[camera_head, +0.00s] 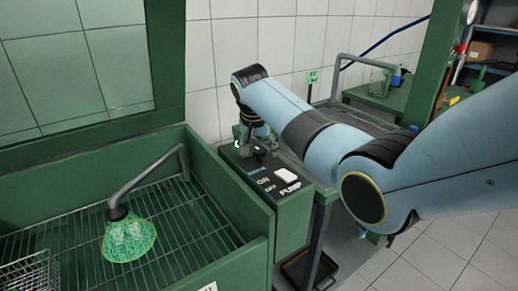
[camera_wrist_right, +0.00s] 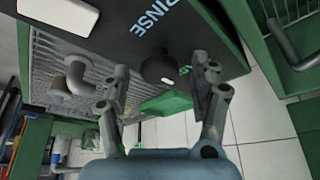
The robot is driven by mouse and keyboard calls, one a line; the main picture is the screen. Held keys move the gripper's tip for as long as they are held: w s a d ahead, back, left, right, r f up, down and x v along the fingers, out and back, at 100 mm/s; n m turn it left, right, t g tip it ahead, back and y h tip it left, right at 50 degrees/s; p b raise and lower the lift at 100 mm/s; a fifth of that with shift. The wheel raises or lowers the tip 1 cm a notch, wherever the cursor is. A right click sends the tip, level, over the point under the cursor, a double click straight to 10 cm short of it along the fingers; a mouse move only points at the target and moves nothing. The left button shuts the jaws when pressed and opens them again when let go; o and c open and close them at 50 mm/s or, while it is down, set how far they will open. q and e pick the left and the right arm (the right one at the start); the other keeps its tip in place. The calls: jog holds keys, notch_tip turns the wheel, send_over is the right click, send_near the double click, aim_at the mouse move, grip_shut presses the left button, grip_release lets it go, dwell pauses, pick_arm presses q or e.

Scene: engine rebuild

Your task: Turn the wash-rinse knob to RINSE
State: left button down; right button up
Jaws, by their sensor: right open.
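The control panel (camera_head: 283,212) is a dark box top on the green wash station, with white PUMP and ON/OFF lettering. My right gripper (camera_head: 254,147) is at the panel's far end, and it hides the knob area in the head view. In the right wrist view the dark, rounded knob (camera_wrist_right: 158,70) shows between the spread fingers of my open right gripper (camera_wrist_right: 162,84). I cannot tell whether either finger touches it. The word RINSE (camera_wrist_right: 153,16) is printed on the panel beside the knob. The knob's pointing direction is not clear. My left gripper is out of view.
A white pump switch (camera_head: 286,175) sits on the panel near my right arm. The wash basin (camera_head: 190,262) at left holds a wire rack, a bent spout (camera_head: 150,172) and a green translucent spray cone (camera_head: 129,240). A green-framed window stands behind it.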

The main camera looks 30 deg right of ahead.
jog(key=shift+f, duration=0.1)
jog(key=c, duration=1.1)
jog(key=shift+c, duration=0.2)
